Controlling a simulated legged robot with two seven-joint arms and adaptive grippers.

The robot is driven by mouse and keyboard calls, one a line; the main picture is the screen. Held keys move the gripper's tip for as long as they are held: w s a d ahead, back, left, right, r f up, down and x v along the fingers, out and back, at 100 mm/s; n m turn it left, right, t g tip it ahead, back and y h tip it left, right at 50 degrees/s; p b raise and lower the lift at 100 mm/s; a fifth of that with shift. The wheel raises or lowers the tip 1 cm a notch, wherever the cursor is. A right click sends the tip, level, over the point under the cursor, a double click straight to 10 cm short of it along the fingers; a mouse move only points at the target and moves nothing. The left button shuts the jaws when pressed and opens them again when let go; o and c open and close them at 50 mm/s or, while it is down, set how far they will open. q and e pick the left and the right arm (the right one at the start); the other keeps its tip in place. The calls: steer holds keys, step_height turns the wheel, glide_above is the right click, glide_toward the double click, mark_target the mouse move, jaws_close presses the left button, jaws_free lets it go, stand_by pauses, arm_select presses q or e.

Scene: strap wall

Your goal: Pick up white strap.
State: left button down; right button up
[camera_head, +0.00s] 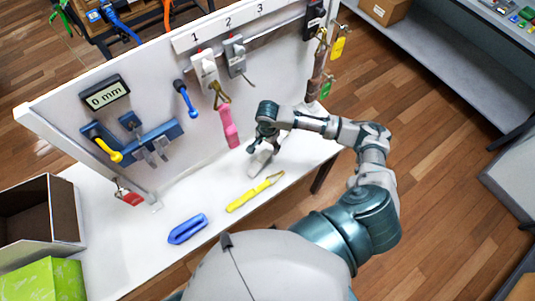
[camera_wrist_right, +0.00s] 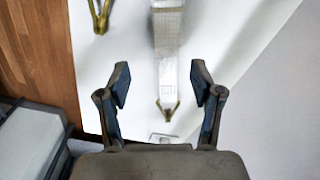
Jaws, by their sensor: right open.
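The white strap (camera_head: 261,159) lies on the white table top, partly covered by my right gripper in the head view. In the right wrist view the white strap (camera_wrist_right: 168,50) runs down between the two fingers, with a brass hook at its near end. My right gripper (camera_head: 266,147) is above the strap at the foot of the wall panel. In the right wrist view my right gripper (camera_wrist_right: 161,83) is open, one finger on each side of the strap, not closed on it. Whether the fingers touch the table cannot be told. My left gripper is not in view.
A yellow strap (camera_head: 250,195) and a blue strap (camera_head: 187,229) lie on the table. A pink strap (camera_head: 229,128) hangs on the wall panel (camera_head: 175,160) close to my right gripper. A gauge (camera_head: 105,93) and numbered ratchets are on the panel. An open box (camera_head: 38,215) stands left.

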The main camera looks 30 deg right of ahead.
mark_target(265, 154)
steer(key=f, duration=0.2)
steer(key=a+f, duration=0.1)
steer(key=shift+w+a, duration=0.1)
steer(key=shift+w, duration=0.2)
steer(key=shift+f, duration=0.95)
steer(key=f, duration=0.1)
steer(key=d+f, duration=0.1)
steer(key=f, duration=0.2)
steer(key=shift+w+d+f, duration=0.2)
steer(key=shift+w, duration=0.05)
steer(key=shift+a, duration=0.15)
steer(key=shift+a+r, duration=0.15)
steer(key=shift+a, duration=0.2)
steer(key=c, duration=0.7)
steer(key=shift+a, duration=0.1)
steer(key=c, duration=0.3)
jaws_close()
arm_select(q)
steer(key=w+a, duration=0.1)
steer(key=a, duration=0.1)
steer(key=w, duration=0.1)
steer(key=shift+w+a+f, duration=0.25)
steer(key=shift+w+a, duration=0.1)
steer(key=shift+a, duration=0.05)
